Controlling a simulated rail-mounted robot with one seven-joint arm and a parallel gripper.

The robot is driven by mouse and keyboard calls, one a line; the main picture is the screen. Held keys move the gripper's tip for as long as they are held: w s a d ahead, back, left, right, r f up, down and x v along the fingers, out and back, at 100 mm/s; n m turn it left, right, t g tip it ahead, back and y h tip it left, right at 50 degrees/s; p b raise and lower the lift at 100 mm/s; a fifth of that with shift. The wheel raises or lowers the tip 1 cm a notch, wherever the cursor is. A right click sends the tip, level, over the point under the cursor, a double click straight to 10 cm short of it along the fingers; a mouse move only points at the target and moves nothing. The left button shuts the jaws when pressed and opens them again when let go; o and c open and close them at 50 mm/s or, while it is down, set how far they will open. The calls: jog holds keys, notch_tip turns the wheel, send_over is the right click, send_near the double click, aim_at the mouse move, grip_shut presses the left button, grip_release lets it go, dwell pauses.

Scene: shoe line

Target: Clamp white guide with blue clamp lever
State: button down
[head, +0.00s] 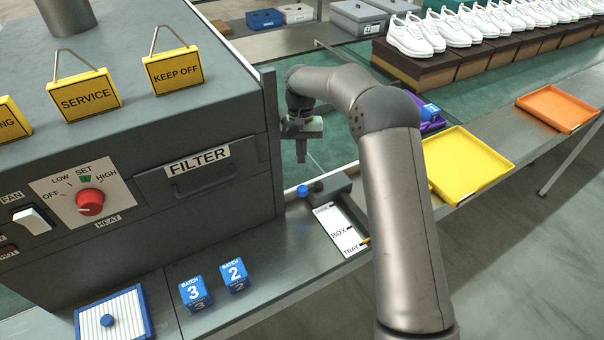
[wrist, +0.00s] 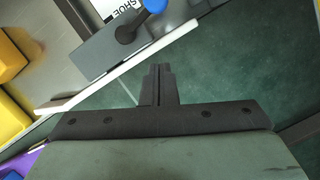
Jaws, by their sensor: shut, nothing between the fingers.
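The blue clamp lever (head: 303,191) shows its blue knob at the left end of a dark grey clamp block (head: 330,188) on the metal ledge. In the wrist view the lever's blue knob (wrist: 154,6) is at the top edge, on a black arm over the grey block. The white guide (wrist: 125,69) is a slanted white strip along the block's near side, over the green belt. My gripper (head: 301,158) hangs above the belt, beyond the block. Its fingers (wrist: 158,72) are shut and empty, apart from guide and lever.
The grey heater cabinet (head: 225,200) stands close left of my gripper. A printed card (head: 338,232) lies before the block. Blue batch cubes (head: 195,293) stand on the ledge. A yellow tray (head: 465,165) and an orange tray (head: 556,108) are right. White shoes (head: 410,38) on brown boxes line the back.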

jog(key=s+f, duration=0.1)
jog(key=s+f+p, duration=0.1)
jog(key=s+f, duration=0.1)
jog(key=shift+s, duration=0.25)
jog(key=shift+s+f, duration=0.2)
jog(key=shift+s, duration=0.5)
